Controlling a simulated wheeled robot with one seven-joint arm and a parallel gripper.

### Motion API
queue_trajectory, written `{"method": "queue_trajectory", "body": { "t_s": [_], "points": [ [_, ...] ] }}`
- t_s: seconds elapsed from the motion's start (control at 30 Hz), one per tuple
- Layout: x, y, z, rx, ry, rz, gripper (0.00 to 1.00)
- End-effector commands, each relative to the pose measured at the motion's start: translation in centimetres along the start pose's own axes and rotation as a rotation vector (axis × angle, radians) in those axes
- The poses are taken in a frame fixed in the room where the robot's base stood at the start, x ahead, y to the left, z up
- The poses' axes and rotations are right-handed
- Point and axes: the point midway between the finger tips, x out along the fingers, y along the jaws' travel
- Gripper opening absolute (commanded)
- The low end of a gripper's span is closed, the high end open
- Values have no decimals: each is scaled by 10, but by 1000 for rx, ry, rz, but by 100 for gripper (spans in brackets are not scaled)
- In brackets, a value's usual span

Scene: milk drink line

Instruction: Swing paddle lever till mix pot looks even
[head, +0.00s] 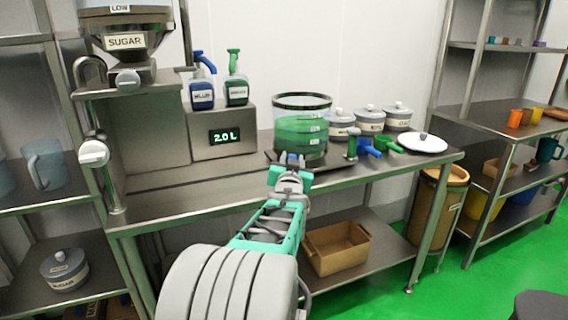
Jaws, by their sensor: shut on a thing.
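The mix pot (303,112), a clear vessel with a dark rim, stands on the steel bench. Green liquid fills its lower part, with small pale marks on its right side. The green shows slightly different shades; I cannot tell whether it is even. My gripper (290,163) is at the front of the pot, low by its base. My fingers hide most of the lever, and the paddle inside the pot cannot be made out.
A display box (222,136) reading 2.0 L stands left, with blue and green bottles on it. A sugar hopper (125,40) is farther left.

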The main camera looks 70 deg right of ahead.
Motion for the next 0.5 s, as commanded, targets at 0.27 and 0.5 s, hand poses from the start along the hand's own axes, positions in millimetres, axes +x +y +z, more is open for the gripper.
{"method": "queue_trajectory", "body": {
  "t_s": [0.27,0.5],
  "points": [
    [0,-1,-1,1,1,-2,0],
    [0,-2,0,1,0,-3,44]
  ]
}}
